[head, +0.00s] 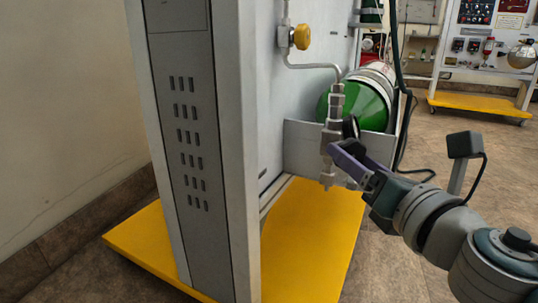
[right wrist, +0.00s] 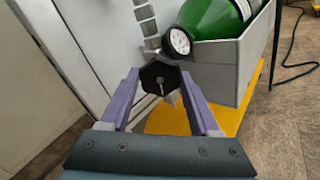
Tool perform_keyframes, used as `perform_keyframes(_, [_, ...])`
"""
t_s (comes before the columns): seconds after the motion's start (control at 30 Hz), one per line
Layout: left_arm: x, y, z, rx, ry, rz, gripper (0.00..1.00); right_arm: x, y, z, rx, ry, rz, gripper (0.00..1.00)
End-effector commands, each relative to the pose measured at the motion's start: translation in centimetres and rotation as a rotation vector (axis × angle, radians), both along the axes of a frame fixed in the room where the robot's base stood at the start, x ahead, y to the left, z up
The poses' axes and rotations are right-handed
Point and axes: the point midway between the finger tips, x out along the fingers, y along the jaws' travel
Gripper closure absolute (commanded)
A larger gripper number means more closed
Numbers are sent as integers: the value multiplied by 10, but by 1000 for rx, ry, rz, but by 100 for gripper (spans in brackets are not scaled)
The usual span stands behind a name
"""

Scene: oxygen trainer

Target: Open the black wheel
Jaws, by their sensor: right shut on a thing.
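The black wheel (right wrist: 160,77) is a small black knob on the metal valve. In the right wrist view it sits between the two purple fingers of my right gripper (right wrist: 159,90), which are shut on it. In the head view my right gripper (head: 340,150) reaches in from the right to the valve (head: 331,145) at the lower end of the grey pipe, and it mostly hides the wheel. My left gripper is in neither view.
A green cylinder (head: 360,102) lies behind the valve in a grey bracket, with a round gauge (right wrist: 179,41) close to the wheel. A yellow knob (head: 300,37) is higher on the panel. The grey cabinet (head: 190,150) stands left on a yellow base (head: 310,240). A dark hose hangs right.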

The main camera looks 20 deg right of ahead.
Motion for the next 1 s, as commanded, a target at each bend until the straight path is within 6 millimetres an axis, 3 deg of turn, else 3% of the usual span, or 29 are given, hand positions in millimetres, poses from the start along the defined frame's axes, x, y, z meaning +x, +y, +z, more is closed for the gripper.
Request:
perform_keyframes(0.3, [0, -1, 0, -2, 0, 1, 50, 0, 0, 1, -119, 14, 1, 93])
perform_keyframes(0.83, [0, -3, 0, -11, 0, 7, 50, 0, 0, 1, -145, 17, 1, 93])
perform_keyframes(0.87, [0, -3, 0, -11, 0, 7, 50, 0, 0, 1, -145, 17, 1, 36])
perform_keyframes(1.0, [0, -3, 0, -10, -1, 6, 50, 0, 0, 1, -143, 18, 1, 20])
